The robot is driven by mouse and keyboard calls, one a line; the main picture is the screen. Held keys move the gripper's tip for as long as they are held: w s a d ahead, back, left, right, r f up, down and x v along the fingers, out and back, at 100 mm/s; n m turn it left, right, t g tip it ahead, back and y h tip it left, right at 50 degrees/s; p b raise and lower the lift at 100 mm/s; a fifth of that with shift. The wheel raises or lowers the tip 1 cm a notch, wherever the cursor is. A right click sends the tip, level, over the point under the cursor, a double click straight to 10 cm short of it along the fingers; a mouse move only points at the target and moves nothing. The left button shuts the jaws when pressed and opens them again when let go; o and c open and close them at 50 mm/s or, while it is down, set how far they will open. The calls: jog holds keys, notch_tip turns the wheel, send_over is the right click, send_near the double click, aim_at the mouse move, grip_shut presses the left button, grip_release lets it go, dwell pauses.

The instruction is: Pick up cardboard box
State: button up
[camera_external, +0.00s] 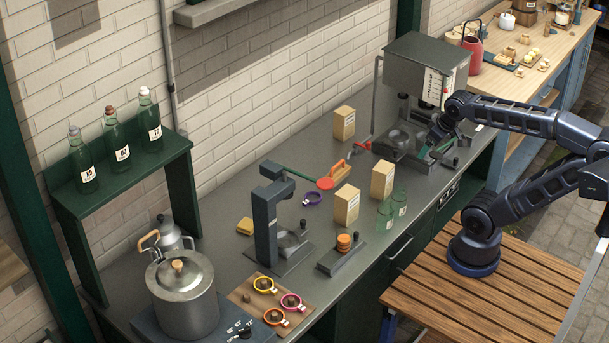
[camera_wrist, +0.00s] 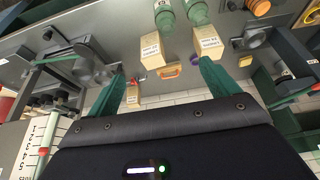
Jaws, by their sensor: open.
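Three tan cardboard boxes stand upright on the grey counter: one at the back (camera_external: 344,124), one at the right (camera_external: 382,180) and one at the front (camera_external: 346,205). In the wrist view, which looks upside down, two larger boxes (camera_wrist: 152,51) (camera_wrist: 207,43) and a smaller, farther box (camera_wrist: 133,93) show beyond my fingers. My gripper (camera_external: 440,149) is open and empty, with green fingers, by the grey machine to the right of the boxes. Its spread fingers (camera_wrist: 162,68) show in the wrist view, apart from every box.
The grey machine (camera_external: 426,68) stands close to my gripper. A black stand (camera_external: 268,220) is farther left.

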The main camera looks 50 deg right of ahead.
jog(key=shift+w+r, duration=0.1)
jog(key=shift+c, duration=0.2)
jog(key=w+d+r+m, duration=0.2)
jog(key=w+r+m, duration=0.15)
jog(key=w, duration=0.55)
jog(key=m+g, duration=0.5)
jog(key=m, duration=1)
send_over(346, 110)
jog(key=f, duration=1.8)
jog(key=shift+s+a+f, duration=0.2)
jog(key=shift+s+f, duration=0.1)
jog(key=shift+f, duration=0.05)
jog(key=shift+w+d+f, duration=0.2)
jog(key=shift+d+f, duration=0.05)
jog(key=shift+f, duration=0.25)
notch_tip(346, 110, down, 5)
jog(key=shift+r, duration=0.1)
jog(key=shift+w+a+f, duration=0.15)
jog(key=shift+f, duration=1.3)
jog(key=shift+w+a+f, duration=0.1)
jog(key=shift+w+f, duration=0.05)
jog(key=shift+f, duration=1.25)
